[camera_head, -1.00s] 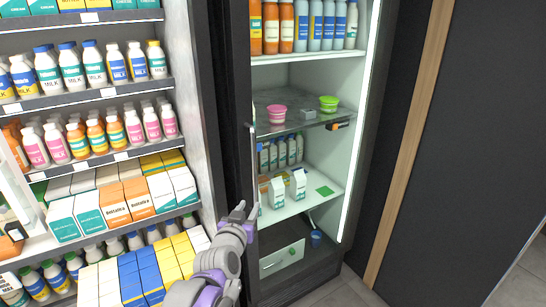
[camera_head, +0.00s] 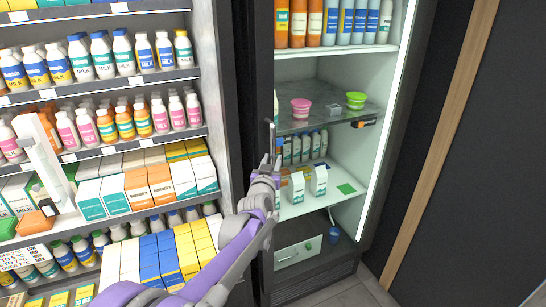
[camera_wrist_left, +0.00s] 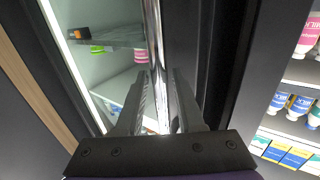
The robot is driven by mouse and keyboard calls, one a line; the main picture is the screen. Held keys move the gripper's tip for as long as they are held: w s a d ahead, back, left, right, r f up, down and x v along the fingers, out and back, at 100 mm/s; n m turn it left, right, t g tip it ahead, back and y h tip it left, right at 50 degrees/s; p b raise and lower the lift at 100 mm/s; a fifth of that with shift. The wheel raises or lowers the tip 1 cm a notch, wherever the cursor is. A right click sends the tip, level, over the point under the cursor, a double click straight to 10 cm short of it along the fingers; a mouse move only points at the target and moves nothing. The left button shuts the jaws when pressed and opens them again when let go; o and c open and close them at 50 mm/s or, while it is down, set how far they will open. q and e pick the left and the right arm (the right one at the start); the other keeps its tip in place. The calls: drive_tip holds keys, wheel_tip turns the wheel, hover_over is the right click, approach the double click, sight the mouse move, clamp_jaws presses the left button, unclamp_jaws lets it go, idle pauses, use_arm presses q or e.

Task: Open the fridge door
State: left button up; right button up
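The fridge (camera_head: 380,150) stands right of the store shelves, its lit interior showing through what looks like a clear door front. The door appears closed. Its slim vertical metal handle (camera_head: 272,138) runs along the left edge. My left gripper (camera_head: 270,163) is at the lower part of this handle. In the left wrist view, the fingers of my left gripper (camera_wrist_left: 159,73) are apart, one on each side of the shiny handle (camera_wrist_left: 154,35). I cannot tell whether either finger touches it. My right gripper is not in view.
Inside the fridge are a pink bowl (camera_head: 300,108), a green bowl (camera_head: 356,100), a white carton (camera_head: 319,178) and bottles. Store shelves (camera_head: 110,88) full of bottles and cartons stand close on the left. A dark wall with a wooden strip (camera_head: 440,150) is on the right.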

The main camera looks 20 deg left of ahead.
use_arm(q)
drive_tip(key=shift+w+a, duration=0.2)
drive_tip(key=shift+w, duration=0.4)
clamp_jaws()
idle(1.1)
